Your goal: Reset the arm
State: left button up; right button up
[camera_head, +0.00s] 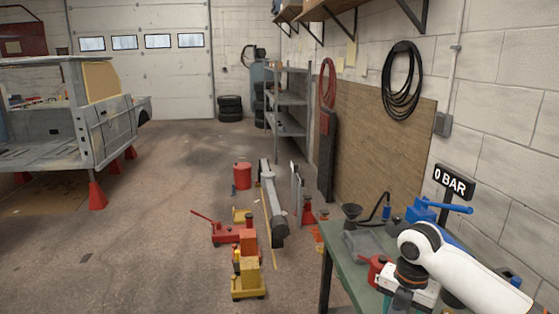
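My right arm (465,270), white with a black joint, reaches in from the lower right over the green bench (346,271). It bends down at the wrist. The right gripper (398,301) seems to be the dark part at the bottom, below a white block. Its fingers are too small and too hidden to tell whether they are open or shut, or whether they hold anything. My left arm and gripper are not in view.
On the bench near my arm are a red item (374,270), a grey tray-like item (362,243), a blue-handled tool (440,206) and a "0 BAR" sign (454,182). Jacks (225,232) stand on the floor. A truck body (100,125) stands left.

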jog(key=s+a+f+m+t+y, duration=0.2)
jog(key=s+a+f+m+y, duration=0.1)
jog(key=s+a+f+m, duration=0.85)
jog(key=s+d+f+m+t+h, duration=0.1)
jog(key=s+d+m, duration=0.2)
jog(key=s+m, duration=0.45)
jog(key=s+d+f+m+h, duration=0.2)
jog(key=s+d+m, duration=0.1)
jog(key=s+m, duration=0.5)
notch_tip(320, 180, down, 27)
jog(key=s+g, duration=0.1)
jog(key=s, duration=0.2)
jog(key=s+d+f, duration=0.1)
jog(key=s+f, duration=0.6)
jog(key=s+d+f+n+g, duration=0.1)
jog(key=s+d+f, duration=0.1)
jog(key=s+f, duration=0.5)
jog(key=shift+s+d+f, duration=0.25)
jog(key=shift+s+f, duration=0.1)
jog(key=shift+s, duration=0.35)
